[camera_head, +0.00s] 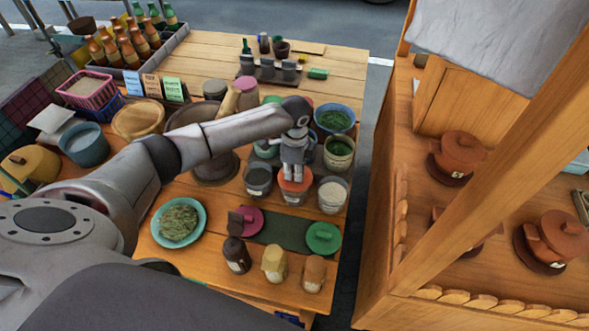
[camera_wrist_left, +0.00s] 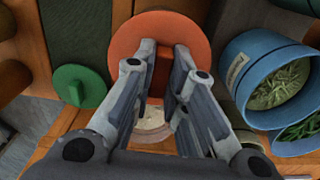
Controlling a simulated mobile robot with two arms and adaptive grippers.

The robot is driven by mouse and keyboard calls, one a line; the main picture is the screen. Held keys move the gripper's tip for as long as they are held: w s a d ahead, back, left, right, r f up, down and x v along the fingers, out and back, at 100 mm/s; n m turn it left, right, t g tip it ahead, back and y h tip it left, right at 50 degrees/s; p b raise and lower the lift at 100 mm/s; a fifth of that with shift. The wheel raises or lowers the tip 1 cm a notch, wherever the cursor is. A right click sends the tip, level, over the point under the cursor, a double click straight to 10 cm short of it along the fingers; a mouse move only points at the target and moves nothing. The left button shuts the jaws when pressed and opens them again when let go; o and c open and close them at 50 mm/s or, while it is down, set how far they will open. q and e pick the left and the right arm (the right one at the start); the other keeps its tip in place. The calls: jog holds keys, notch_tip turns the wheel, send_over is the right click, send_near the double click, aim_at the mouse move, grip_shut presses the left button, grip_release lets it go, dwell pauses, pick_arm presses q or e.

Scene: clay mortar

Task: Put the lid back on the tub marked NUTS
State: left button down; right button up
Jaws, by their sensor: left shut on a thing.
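My left gripper (camera_head: 294,170) is shut on the handle of a round orange lid (camera_head: 296,184). The lid fills the upper middle of the left wrist view (camera_wrist_left: 155,28), with the fingers closed on its handle. In the head view the lid appears over a grey tub (camera_head: 295,199) in the front row; I cannot tell whether they touch. In the left wrist view a round opening with pale contents (camera_wrist_left: 152,128) shows between the fingers, partly hidden. No lettering reading NUTS is legible. My right gripper is not in view.
A dark tub (camera_head: 258,180) stands left of the lid, and a white-filled tub (camera_head: 332,195) right. A pink lid (camera_head: 247,220) and a green lid (camera_head: 323,238) lie on a dark green mat (camera_head: 280,230). Several jars stand in front. A blue tub (camera_head: 335,119) of greens is behind.

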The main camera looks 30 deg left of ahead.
pick_arm(q)
jog(key=c, duration=1.4)
grip_release()
jog(key=shift+o, duration=0.4)
jog(key=o, duration=0.4)
notch_tip(320, 180, up, 3)
jog(key=p, duration=0.3)
jog(key=shift+r+p, duration=0.15)
jog(key=shift+p, duration=0.15)
jog(key=shift+r+p, duration=1.85)
jog(key=shift+p, duration=0.1)
